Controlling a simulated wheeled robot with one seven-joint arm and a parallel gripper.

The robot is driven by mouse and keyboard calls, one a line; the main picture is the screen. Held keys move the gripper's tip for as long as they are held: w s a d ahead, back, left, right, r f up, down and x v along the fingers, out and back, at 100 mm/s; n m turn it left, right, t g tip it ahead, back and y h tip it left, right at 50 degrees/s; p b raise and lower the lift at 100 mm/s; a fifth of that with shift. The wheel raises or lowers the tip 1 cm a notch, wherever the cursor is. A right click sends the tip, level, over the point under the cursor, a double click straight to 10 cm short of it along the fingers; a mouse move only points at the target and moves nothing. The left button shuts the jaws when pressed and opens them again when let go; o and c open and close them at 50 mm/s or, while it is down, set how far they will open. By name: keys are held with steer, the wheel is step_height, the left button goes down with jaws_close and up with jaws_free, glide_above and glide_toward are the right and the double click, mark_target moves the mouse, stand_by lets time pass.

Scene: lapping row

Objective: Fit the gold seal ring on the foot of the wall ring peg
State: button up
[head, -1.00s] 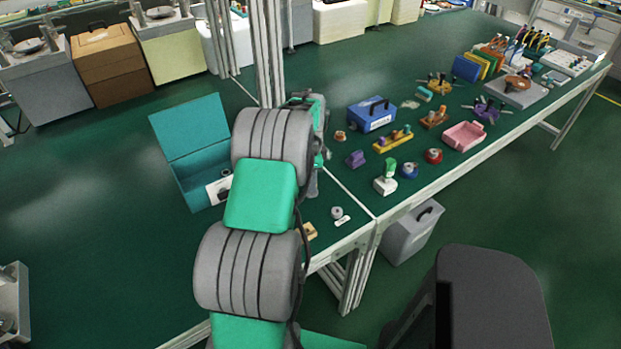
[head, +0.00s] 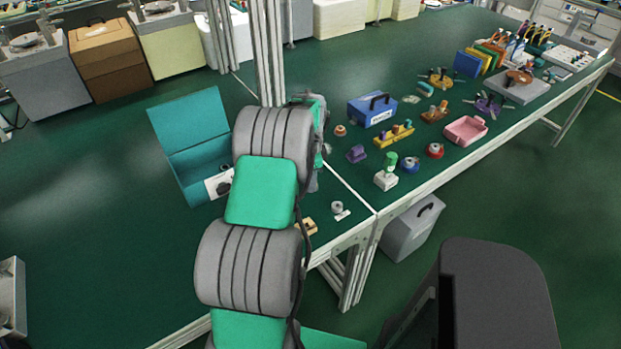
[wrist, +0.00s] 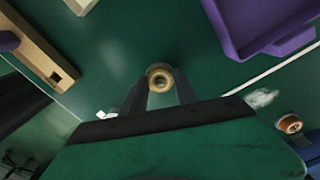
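In the wrist view the gold seal ring (wrist: 159,78) sits between the tips of my gripper (wrist: 160,84), which is shut on it. The ring's round opening faces the camera. In the head view my arm hides the gripper and the ring. I cannot tell for sure which thing is the wall ring peg. A tan wooden block with a dark hole (wrist: 38,45) is at the upper left of the wrist view, apart from the ring. A purple part (wrist: 250,25) is at the upper right, also apart.
A teal open box (head: 187,130) stands left of my arm. A blue case (head: 372,108), a pink tray (head: 465,130) and several small fixtures stand on the green bench to the right. A metal post (head: 268,55) rises behind my arm. A small grey ring-shaped part (head: 337,207) lies near the bench corner.

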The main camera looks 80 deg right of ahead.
steer(key=o, duration=0.5)
step_height(320, 180, up, 8)
steer(key=shift+f+b, duration=0.1)
steer(key=shift+b, duration=0.2)
steer(key=shift+w, duration=0.1)
